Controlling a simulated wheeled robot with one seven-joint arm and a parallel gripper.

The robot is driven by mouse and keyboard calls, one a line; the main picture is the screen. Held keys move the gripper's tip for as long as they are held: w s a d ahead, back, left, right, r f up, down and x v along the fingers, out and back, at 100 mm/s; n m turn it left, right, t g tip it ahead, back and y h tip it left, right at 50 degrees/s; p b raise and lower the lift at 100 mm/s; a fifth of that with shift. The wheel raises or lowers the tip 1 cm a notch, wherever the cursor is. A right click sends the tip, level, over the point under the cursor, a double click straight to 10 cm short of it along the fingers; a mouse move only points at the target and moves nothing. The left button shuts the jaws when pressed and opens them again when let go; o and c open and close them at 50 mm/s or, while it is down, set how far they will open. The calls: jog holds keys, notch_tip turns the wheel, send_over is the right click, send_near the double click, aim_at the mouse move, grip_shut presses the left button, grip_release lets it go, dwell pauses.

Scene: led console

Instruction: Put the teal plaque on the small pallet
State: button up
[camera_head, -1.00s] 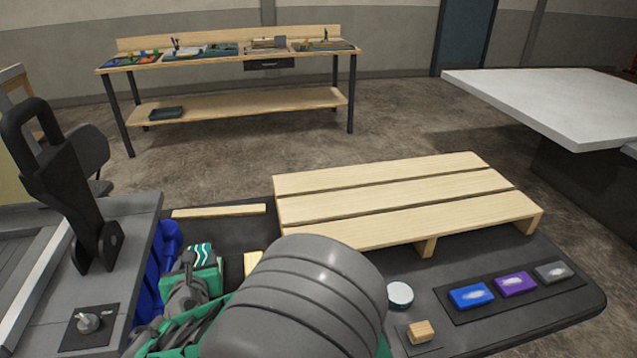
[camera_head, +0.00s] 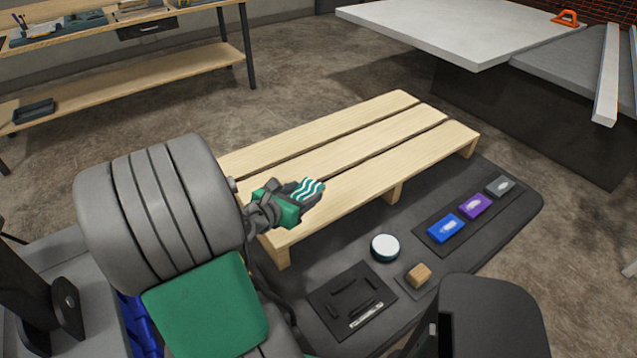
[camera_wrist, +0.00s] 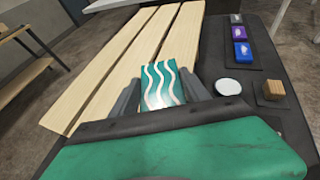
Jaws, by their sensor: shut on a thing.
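The teal plaque (camera_wrist: 163,84) has white wavy lines and is held between the fingers of my gripper (camera_wrist: 165,95) in the wrist view. In the head view, the plaque (camera_head: 309,190) shows at the tip of my gripper (camera_head: 298,200), over the near left part of the small wooden pallet (camera_head: 350,155). The pallet has three light planks and also fills the upper left of the wrist view (camera_wrist: 120,80). The plaque looks raised over the planks; whether it touches them I cannot tell.
Right of the pallet, a dark surface (camera_head: 510,215) holds blue (camera_head: 445,228), purple (camera_head: 475,206) and grey (camera_head: 500,187) blocks, a white-topped disc (camera_head: 385,247) and a small wooden block (camera_head: 418,274). A white table (camera_head: 450,30) stands behind. The pallet's planks look bare.

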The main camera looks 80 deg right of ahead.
jog(key=d+f, duration=0.3)
jog(key=d, duration=0.1)
jog(key=d+f, duration=0.4)
jog(key=shift+b, duration=0.3)
jog(key=shift+d+f, duration=0.2)
jog(key=shift+f, duration=1.55)
jog(key=shift+f, duration=0.2)
jog(key=o, duration=1.4)
jog(key=shift+o, duration=0.2)
jog(key=shift+r, duration=0.3)
jog(key=v, duration=1.2)
jog(key=shift+f, duration=0.1)
